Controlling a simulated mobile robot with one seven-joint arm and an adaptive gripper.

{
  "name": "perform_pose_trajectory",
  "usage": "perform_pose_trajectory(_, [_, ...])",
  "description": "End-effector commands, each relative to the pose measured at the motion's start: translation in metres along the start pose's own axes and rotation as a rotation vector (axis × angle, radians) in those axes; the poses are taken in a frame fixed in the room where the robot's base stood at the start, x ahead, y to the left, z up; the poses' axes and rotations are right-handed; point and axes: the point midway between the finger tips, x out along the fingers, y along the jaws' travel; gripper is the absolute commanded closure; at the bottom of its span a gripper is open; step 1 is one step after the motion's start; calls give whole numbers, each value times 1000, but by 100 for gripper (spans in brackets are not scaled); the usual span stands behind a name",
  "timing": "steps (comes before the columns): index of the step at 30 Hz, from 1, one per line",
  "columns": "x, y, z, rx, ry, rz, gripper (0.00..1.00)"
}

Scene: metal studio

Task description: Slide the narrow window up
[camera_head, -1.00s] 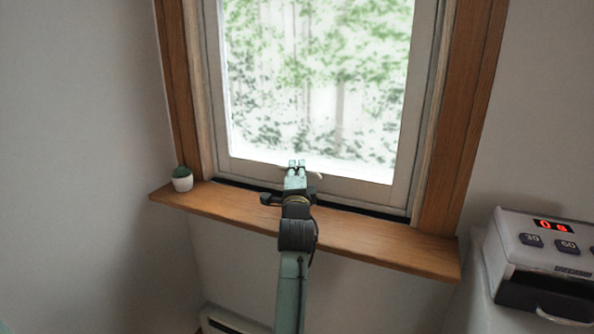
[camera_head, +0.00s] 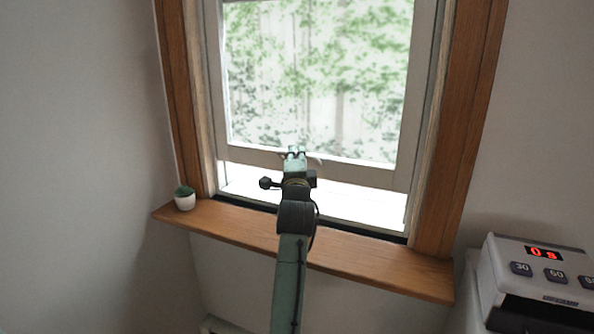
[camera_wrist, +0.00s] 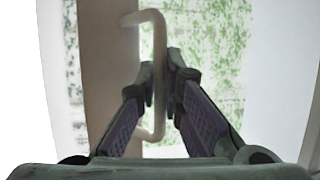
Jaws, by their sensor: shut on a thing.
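The narrow window has a white sash (camera_head: 350,173) around a clear pane (camera_head: 320,80) with greenery behind it. The sash stands raised, with a bright gap between its bottom rail and the sill. My gripper (camera_head: 296,153) is at the middle of the bottom rail. In the wrist view, my gripper (camera_wrist: 164,85) has its fingers on both sides of the pale bar handle (camera_wrist: 158,50), shut on it. The handle is attached to the rail (camera_wrist: 106,80), and parts of it are hidden behind the left finger. In the head view my arm hides most of the handle.
A wooden sill (camera_head: 370,265) juts out below the window, with a small potted plant (camera_head: 185,199) at its left end. A wooden frame (camera_head: 465,130) borders the opening. A device with a red display (camera_head: 545,254) stands at the lower right.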

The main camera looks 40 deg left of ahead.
Motion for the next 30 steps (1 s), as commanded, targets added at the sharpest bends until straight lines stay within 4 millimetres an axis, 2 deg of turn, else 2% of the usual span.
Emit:
perform_pose_trajectory(1, [5, -33, -3, 0, 3, -11, 100])
perform_pose_trajectory(3, [9, -56, -5, 0, 3, -11, 100])
perform_pose_trajectory(9, [20, -115, -9, -1, 4, -9, 100])
perform_pose_trajectory(13, [25, -144, -11, -1, 3, -8, 100])
perform_pose_trajectory(18, [30, -170, -13, -1, 3, -8, 100])
perform_pose_trajectory(21, [31, -178, -13, -1, 3, -6, 100])
perform_pose_trajectory(30, [32, -184, -14, -2, 2, -5, 100])
